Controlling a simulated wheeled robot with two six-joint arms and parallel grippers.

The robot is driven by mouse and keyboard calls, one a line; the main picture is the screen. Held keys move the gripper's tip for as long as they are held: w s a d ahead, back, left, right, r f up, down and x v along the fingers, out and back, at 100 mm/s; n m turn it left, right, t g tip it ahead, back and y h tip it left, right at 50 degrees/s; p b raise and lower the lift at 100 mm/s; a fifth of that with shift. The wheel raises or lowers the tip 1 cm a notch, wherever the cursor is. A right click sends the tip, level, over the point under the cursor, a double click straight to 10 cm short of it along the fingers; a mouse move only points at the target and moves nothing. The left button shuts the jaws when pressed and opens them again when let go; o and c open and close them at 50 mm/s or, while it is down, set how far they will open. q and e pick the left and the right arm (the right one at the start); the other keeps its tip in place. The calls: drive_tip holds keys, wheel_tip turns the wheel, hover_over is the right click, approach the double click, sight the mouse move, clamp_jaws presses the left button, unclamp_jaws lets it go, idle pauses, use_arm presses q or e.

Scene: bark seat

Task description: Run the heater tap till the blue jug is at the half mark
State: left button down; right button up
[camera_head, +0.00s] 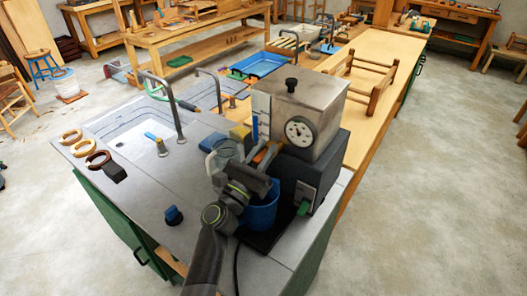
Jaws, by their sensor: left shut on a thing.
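The heater (308,105) is a steel box with a round dial and a black lid knob, on a dark base. The blue jug (262,217) stands on a dark mat below the heater's front. My left gripper (268,158) is over the jug, at the heater's front, and is shut on what looks like the orange tap handle. The gripper and wrist hide the tap's spout, most of the jug's mouth and any mark or water level in it. I cannot tell whether water runs. My right gripper is not in view.
A sink (122,124) with a tall tap lies left.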

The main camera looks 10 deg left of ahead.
use_arm(q)
drive_tip(key=c, duration=1.3)
unclamp_jaws()
drive_tip(key=b+v, duration=0.6)
drive_tip(key=v, duration=1.1)
drive_tip(key=shift+s+f, duration=0.15)
drive_tip(key=shift+s, duration=0.05)
